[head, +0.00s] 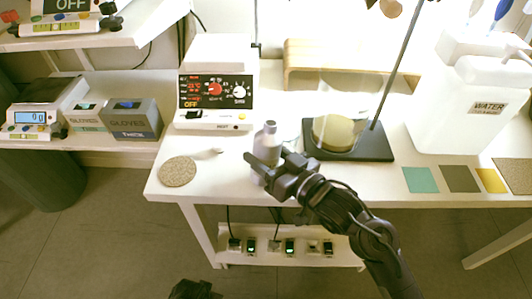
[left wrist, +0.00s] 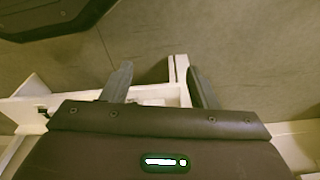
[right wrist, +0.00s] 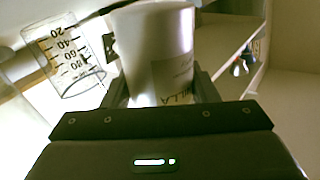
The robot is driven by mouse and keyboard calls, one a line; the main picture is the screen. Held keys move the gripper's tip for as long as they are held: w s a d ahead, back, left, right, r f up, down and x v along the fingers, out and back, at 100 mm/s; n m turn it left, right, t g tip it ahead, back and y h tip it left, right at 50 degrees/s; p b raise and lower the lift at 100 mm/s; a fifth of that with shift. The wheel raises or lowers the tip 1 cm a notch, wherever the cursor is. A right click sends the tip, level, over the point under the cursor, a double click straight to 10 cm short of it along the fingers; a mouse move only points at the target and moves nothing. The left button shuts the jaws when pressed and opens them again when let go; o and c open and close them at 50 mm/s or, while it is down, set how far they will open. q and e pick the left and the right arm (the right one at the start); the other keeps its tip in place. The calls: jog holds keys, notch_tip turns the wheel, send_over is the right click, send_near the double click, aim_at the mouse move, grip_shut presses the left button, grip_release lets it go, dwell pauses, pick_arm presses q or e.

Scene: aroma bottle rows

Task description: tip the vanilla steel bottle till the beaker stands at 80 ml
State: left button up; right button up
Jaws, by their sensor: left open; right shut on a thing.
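The vanilla bottle (head: 267,138), pale grey with a narrower top, stands near upright at the front of the white table. My right gripper (head: 272,168) is shut around its lower body. In the right wrist view the bottle (right wrist: 155,45) fills the space between the fingers, its label partly hidden. A clear beaker (right wrist: 68,58) with marks from 20 to 80 shows left of the bottle there; I cannot read a liquid level. In the head view a clear glass vessel (head: 350,95) sits on a black stand base, apart from the bottle. My left gripper (left wrist: 160,85) is open and empty.
A hotplate unit (head: 215,85) reading OFF stands behind left of the bottle. A round cork mat (head: 178,171) lies at the front left. The stand's thin rod (head: 393,65) rises beside the glass. A WATER container (head: 480,105) and coloured squares (head: 420,180) are right.

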pick_arm(q)
jog(key=shift+s+f, duration=0.1)
jog(key=shift+f, duration=0.05)
pick_arm(e)
jog(key=shift+r, duration=0.1)
pick_arm(q)
jog(key=shift+a+f, duration=0.15)
jog(key=shift+f, duration=0.1)
jog(key=shift+f, duration=0.15)
pick_arm(e)
jog(key=shift+w, duration=0.1)
pick_arm(q)
jog(key=shift+s+a+f+p, duration=0.1)
jog(key=shift+f+p, duration=0.1)
jog(key=shift+p, duration=0.15)
pick_arm(e)
jog(key=shift+m, duration=0.3)
pick_arm(q)
jog(key=shift+s+a+f, duration=0.1)
jog(key=shift+s+f, duration=0.15)
jog(key=shift+s, duration=0.05)
jog(key=shift+s+f, duration=0.15)
jog(key=shift+f, duration=0.1)
pick_arm(e)
jog(key=shift+m+g, duration=0.3)
